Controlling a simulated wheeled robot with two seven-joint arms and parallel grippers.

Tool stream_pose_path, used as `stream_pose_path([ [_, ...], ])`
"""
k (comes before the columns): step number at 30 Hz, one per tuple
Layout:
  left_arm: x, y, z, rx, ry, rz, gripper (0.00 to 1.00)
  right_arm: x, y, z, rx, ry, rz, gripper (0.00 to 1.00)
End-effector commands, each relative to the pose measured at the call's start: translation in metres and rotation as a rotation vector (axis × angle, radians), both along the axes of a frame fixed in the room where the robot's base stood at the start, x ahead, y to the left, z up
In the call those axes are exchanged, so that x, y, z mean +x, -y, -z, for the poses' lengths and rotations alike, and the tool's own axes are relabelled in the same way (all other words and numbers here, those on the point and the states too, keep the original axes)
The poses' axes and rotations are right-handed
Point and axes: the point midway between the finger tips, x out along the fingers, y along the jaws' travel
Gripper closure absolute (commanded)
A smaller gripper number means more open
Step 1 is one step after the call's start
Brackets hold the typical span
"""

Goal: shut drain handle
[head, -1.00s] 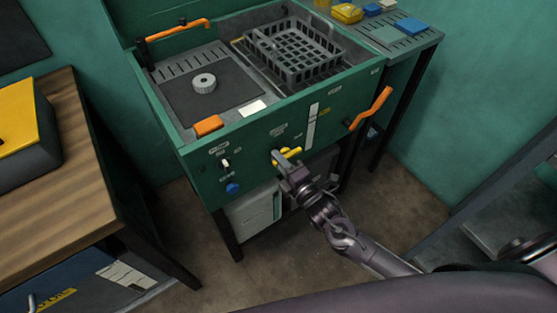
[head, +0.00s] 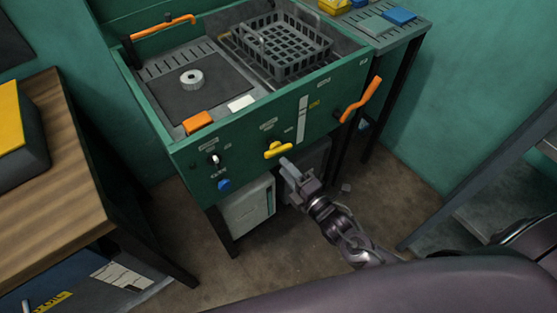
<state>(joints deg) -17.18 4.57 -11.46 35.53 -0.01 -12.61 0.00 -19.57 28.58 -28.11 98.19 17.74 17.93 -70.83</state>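A yellow handle (head: 278,150), likely the drain handle, sits on the front panel of the green parts washer (head: 330,122). It is a short bar lying nearly level, its right end slightly higher. My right gripper (head: 286,164) is just below and right of it in the picture, its tip close to the handle with the handle's bar in plain view. I see no grip on the handle. Whether the fingers are apart or together is unclear from this angle. My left gripper is not in view.
The panel also has an orange lever (head: 362,100) at right, a blue knob (head: 224,185) and a small switch (head: 215,160). A basket (head: 283,45) sits in the basin. A wooden bench (head: 50,170) stands at left. Floor is open before the washer.

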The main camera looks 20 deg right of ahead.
Motion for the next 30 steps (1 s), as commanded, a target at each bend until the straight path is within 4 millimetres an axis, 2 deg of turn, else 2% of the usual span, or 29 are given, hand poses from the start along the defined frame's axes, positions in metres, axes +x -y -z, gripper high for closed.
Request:
stream_pose_path([
  [4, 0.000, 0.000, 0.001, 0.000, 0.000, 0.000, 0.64, -0.010, 0.004, -0.001, 0.000, 0.001, 0.001, 0.64],
  [12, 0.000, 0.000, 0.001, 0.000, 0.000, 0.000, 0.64, -0.012, 0.005, -0.001, 0.001, 0.002, 0.001, 0.62],
  [17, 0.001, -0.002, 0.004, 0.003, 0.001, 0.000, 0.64, -0.010, 0.004, 0.000, 0.085, -0.027, 0.002, 0.41],
  [20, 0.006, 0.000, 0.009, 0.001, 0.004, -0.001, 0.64, -0.006, 0.002, 0.001, 0.284, -0.096, 0.003, 0.28],
  [26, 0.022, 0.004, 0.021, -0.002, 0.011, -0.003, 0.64, 0.001, 0.005, 0.000, 0.906, -0.312, 0.002, 0.02],
  [30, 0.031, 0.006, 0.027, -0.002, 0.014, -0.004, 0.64, 0.001, 0.012, -0.001, 1.310, -0.458, 0.000, 0.00],
])
